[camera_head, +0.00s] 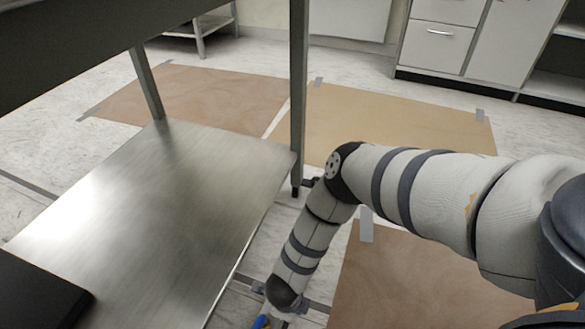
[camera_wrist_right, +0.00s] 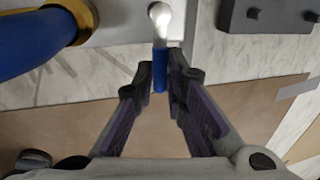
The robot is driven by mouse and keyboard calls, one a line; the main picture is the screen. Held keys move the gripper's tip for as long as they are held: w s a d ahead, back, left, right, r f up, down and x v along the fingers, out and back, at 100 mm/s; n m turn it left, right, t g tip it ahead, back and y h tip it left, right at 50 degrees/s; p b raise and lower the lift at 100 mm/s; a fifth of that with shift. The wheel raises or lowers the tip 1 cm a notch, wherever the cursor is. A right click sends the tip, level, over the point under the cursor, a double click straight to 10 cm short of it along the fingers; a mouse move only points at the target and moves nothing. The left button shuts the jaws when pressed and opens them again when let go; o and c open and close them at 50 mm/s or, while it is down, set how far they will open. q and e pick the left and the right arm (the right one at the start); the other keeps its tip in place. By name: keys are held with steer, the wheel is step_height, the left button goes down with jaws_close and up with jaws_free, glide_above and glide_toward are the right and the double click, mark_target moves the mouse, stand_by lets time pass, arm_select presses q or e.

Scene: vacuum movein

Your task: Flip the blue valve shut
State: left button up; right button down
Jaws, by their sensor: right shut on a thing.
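The blue valve handle (camera_wrist_right: 160,72) hangs from a bright metal stem (camera_wrist_right: 159,14) in the right wrist view. My right gripper (camera_wrist_right: 160,82) has its two dark fingers closed around the lower part of this handle, one on each side. The handle points from the stem towards the gripper. In the head view my right arm reaches down to the bottom edge, where a small bit of blue (camera_head: 261,322) shows; the right gripper itself is cut off there. My left gripper is in neither view.
A thick blue hose (camera_wrist_right: 35,45) with a brass-coloured ring lies left of the valve. A dark grey block (camera_wrist_right: 268,14) is to its right. In the head view a steel table's lower shelf (camera_head: 150,220) and leg (camera_head: 298,90) stand left of my arm. Brown sheets (camera_head: 200,98) are taped to the floor.

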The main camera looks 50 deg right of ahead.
stand_by(0.4)
steer(key=c, duration=1.6)
jaws_free()
steer(key=shift+c, duration=0.2)
step_height(320, 180, up, 12)
steer(key=a, duration=0.2)
steer(key=shift+s+a, duration=0.15)
steer(key=shift+s, duration=0.3)
steer(key=shift+f, duration=0.1)
